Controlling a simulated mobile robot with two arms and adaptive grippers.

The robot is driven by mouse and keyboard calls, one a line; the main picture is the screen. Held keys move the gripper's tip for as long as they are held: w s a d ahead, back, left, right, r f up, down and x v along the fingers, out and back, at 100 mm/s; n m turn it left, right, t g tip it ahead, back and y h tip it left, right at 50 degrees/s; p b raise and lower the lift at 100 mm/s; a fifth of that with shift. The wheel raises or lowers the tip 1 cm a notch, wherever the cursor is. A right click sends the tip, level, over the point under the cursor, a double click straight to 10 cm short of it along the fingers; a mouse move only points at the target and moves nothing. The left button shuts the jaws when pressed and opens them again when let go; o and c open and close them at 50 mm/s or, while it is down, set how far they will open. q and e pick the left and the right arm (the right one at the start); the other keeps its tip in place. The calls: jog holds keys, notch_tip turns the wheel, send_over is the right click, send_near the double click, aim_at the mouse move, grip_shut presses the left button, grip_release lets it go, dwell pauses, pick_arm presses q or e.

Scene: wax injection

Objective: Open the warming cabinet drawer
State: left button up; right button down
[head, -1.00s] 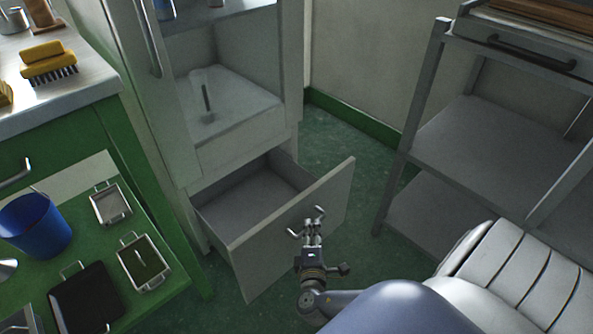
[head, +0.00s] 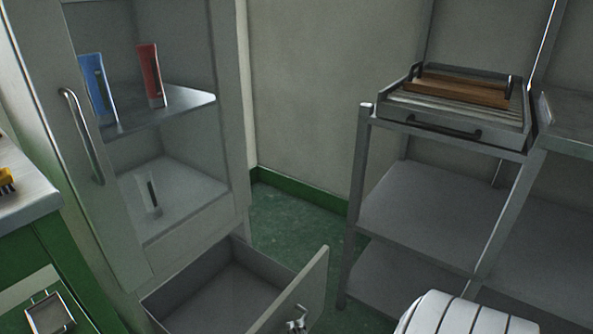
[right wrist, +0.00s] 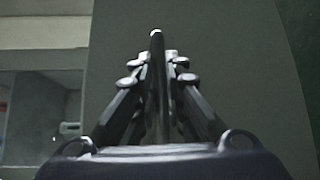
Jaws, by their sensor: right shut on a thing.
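The warming cabinet (head: 238,120) stands at the left in the head view. Its bottom drawer (head: 314,284) is pulled out and its empty grey inside shows. My right gripper (head: 297,323) is at the drawer front's outer face, at the bottom edge of the head view, shut on the drawer handle. In the right wrist view, the gripper's fingers (right wrist: 157,90) are close together around the bar-like handle, in front of the grey drawer front (right wrist: 235,70). My left gripper is not in view.
Blue (head: 97,88) and red (head: 151,76) tubes stand on the cabinet's upper shelf, a clear one (head: 147,193) below. A metal rack (head: 355,190) with a tray (head: 455,127) stands at right. A green bench (head: 62,262) is at left. Green floor shows between cabinet and rack.

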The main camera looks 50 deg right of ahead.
jog(key=c, duration=1.7)
grip_release()
jog(key=shift+o, duration=0.2)
jog(key=shift+s, duration=0.1)
jog(key=v, duration=1.2)
